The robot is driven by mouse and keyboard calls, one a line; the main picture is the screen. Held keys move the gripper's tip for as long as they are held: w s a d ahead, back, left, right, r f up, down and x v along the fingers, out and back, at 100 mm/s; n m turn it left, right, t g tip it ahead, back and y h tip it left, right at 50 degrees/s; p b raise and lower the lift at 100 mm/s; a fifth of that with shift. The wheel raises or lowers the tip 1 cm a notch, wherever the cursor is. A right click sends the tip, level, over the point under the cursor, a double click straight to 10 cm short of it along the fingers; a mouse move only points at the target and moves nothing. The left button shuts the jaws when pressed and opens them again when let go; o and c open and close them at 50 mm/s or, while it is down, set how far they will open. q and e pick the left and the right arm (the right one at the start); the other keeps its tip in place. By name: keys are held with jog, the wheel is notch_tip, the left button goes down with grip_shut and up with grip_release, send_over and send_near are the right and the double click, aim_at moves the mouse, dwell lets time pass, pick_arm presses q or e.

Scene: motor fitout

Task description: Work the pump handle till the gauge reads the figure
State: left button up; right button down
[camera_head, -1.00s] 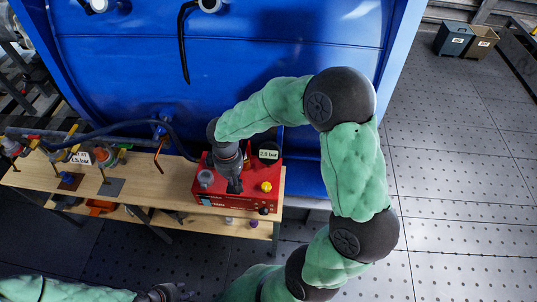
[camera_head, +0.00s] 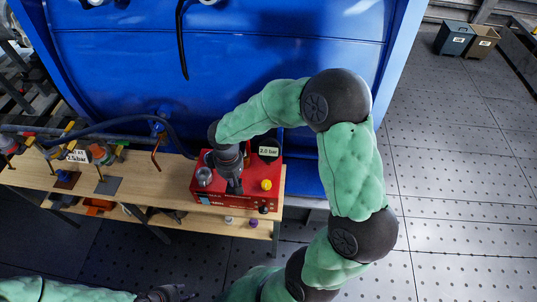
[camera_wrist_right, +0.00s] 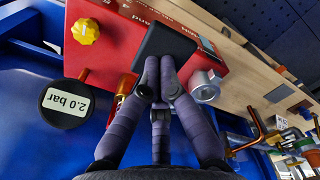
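The red pump box (camera_head: 225,192) stands at the right end of the wooden bench. A dark disc with a "2.0 bar" label (camera_head: 268,152) stands at its back right; it also shows in the right wrist view (camera_wrist_right: 66,103). No needle or dial face can be read. My right gripper (camera_head: 235,187) is over the box top. In the right wrist view its purple fingers (camera_wrist_right: 158,90) come together on a black block-shaped handle (camera_wrist_right: 165,42), whose end sticks out past the fingertips. My left gripper (camera_head: 168,293) is at the bottom edge, partly cut off, its fingers unclear.
A yellow knob (camera_head: 266,185) and a grey round fitting (camera_head: 204,176) sit on the box. A large blue tank (camera_head: 260,45) rises behind the bench. Valves, pipes and a "2.5 bar" label (camera_head: 77,156) are at the left. Floor at the right is open.

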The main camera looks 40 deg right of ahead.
jog(key=shift+w+d+f+b, duration=0.15)
jog(key=shift+f+b, duration=0.65)
jog(key=shift+f, duration=0.4)
jog(key=shift+w+d+f+b, duration=0.1)
jog(key=shift+f+b, duration=0.7)
jog(key=shift+f, duration=0.35)
jog(key=r+p, duration=0.4)
jog(key=r, duration=0.1)
jog(key=r+p, duration=0.2)
jog(key=r, duration=0.1)
jog(key=shift+s+a+r, duration=0.25)
jog(key=shift+s+a, duration=0.1)
jog(key=shift+s, duration=0.05)
notch_tip(320, 180, up, 5)
jog(key=p, duration=0.4)
jog(key=shift+f, duration=0.1)
